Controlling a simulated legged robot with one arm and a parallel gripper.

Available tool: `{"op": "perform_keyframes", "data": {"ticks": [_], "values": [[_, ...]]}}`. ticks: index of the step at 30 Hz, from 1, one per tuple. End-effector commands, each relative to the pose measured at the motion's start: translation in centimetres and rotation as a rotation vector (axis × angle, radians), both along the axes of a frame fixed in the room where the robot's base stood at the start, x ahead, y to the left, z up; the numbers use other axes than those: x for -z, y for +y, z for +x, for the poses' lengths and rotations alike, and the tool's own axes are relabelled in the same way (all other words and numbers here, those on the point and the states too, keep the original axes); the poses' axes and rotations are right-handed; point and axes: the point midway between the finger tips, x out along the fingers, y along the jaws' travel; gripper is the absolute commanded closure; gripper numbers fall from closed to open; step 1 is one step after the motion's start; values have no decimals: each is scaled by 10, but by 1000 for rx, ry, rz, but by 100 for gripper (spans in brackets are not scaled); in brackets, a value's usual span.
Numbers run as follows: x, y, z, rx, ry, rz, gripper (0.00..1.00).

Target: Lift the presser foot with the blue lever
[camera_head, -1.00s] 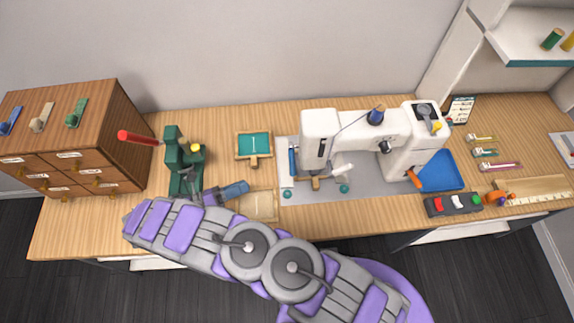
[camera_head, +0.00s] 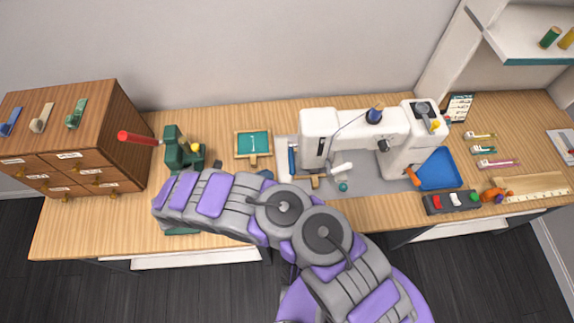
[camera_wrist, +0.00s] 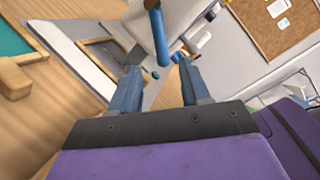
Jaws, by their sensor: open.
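The white sewing machine (camera_head: 362,128) stands on a grey plate on the bench. Its blue lever (camera_head: 291,159) hangs on the left side of the machine head. In the wrist view the blue lever (camera_wrist: 158,38) lies ahead, its rounded lower end in the gap between my fingertips in the picture; I see no contact. My gripper (camera_wrist: 158,72) is open and empty, with blue-grey fingers apart. In the head view my arm hides most of the gripper. The presser foot is too small to make out clearly under the machine head.
A green press with a red handle (camera_head: 138,138) stands left, near a wooden drawer cabinet (camera_head: 75,140). A teal framed board (camera_head: 253,144) lies left of the machine. A blue tray (camera_head: 440,168), an orange lever (camera_head: 413,176) and a button box (camera_head: 452,202) are right.

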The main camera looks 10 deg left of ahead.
Motion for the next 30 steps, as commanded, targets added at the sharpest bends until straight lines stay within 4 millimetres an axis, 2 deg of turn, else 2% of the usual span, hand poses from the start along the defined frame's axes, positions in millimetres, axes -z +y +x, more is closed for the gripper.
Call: {"op": "perform_keyframes", "data": {"ticks": [9,15,27,30], "values": [[0,-49,30,2,0,-4,54],[-1,-68,43,2,-1,-2,54],[0,-71,46,0,0,-2,54],[0,-71,46,0,0,-2,63]]}}
